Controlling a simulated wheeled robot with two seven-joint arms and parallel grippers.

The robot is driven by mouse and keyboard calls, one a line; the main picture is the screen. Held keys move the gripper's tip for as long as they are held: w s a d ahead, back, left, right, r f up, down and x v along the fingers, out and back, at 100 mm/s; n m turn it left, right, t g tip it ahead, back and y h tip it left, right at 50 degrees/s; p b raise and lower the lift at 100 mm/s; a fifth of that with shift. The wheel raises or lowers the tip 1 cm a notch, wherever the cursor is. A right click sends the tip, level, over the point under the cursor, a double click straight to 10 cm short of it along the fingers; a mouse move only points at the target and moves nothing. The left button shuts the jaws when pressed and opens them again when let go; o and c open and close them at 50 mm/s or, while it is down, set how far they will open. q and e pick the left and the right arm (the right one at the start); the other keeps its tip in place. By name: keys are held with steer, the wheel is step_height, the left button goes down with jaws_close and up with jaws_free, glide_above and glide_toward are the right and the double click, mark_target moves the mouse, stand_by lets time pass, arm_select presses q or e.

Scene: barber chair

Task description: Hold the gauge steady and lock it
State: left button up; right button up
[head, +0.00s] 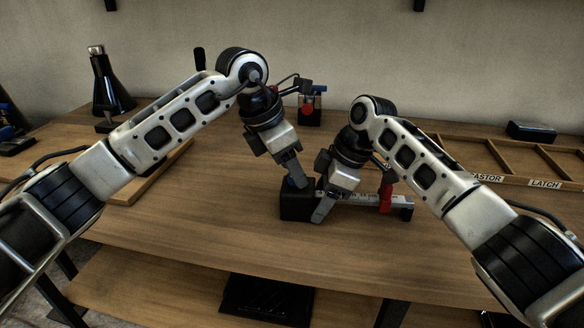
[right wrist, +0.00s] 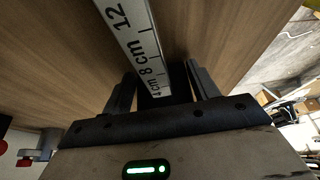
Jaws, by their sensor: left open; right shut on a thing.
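The gauge lies on the wooden table in the head view. It has a black block (head: 296,206) at its left end and a pale beam (head: 352,198) with scale marks. A red piece (head: 385,196) sits on the beam near its right end. My right gripper (head: 322,205) is shut on the gauge by the black block. The right wrist view shows its fingers (right wrist: 160,90) either side of a dark part, with the beam (right wrist: 132,38) marked 4, 8 and 12 cm running away. My left gripper (head: 296,180) is open just above the block; its fingertips are partly hidden.
A small device with a red knob (head: 307,109) stands behind the grippers. A wooden tray with labelled compartments (head: 513,181) is at right, with a dark box (head: 531,131) behind it. A black flask (head: 108,85) stands at back left. The table's front middle is clear.

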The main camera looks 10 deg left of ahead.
arm_select(q)
steer(key=shift+w+d+f, duration=0.1)
steer(key=shift+d+f, duration=0.05)
steer(key=shift+f, duration=0.4)
steer(key=c, duration=1)
